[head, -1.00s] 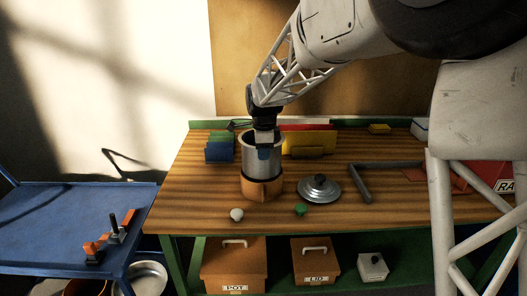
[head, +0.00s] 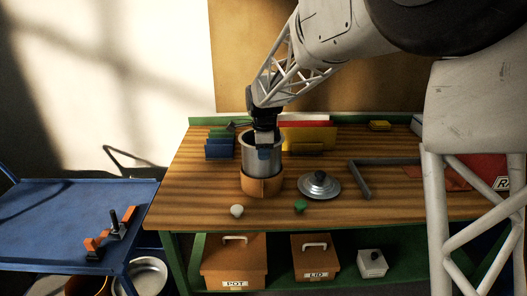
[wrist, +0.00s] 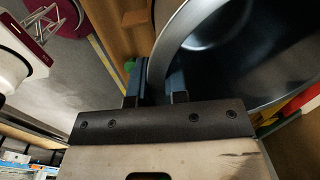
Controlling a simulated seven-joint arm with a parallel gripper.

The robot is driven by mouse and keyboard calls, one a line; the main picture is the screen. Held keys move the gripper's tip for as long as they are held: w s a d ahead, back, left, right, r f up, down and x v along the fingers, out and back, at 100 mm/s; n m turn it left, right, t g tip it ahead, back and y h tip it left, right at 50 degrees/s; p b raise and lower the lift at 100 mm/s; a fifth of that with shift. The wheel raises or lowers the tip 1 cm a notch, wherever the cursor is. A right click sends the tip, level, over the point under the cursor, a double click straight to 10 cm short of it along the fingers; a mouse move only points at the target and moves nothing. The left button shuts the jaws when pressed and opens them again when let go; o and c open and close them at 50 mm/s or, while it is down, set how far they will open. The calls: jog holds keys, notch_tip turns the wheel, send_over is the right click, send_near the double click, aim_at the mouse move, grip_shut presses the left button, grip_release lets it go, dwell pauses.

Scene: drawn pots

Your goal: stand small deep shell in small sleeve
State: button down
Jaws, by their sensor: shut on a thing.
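The deep shell (head: 251,158), a grey metal cylinder, stands upright on the table, its lower end hidden by the orange-brown sleeve (head: 262,188). The sleeve wraps around the shell's lower part; how deep the shell sits, and whether it touches bottom, cannot be told. My gripper (head: 264,153) is above the shell and shut on its near wall, one finger outside and one inside. In the wrist view my gripper (wrist: 154,88) has the shell's curved rim (wrist: 165,50) between its blue-grey fingers. The sleeve's inside is hidden.
A white knob (head: 236,210) and a green knob (head: 300,206) lie in front. Blue and green racks (head: 219,147) and a yellow rack (head: 310,138) stand behind. A grey angled bar (head: 361,180) lies at right.

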aim_at(263, 171)
jog(key=shift+f, duration=3.2)
dwell(1.4)
jog(key=c, duration=1.1)
grip_release()
jog(key=shift+o, duration=0.2)
jog(key=shift+s+r, duration=0.15)
jog(key=shift+r, duration=1.8)
jog(key=shift+s+r, duration=0.1)
jog(key=shift+r, duration=1.85)
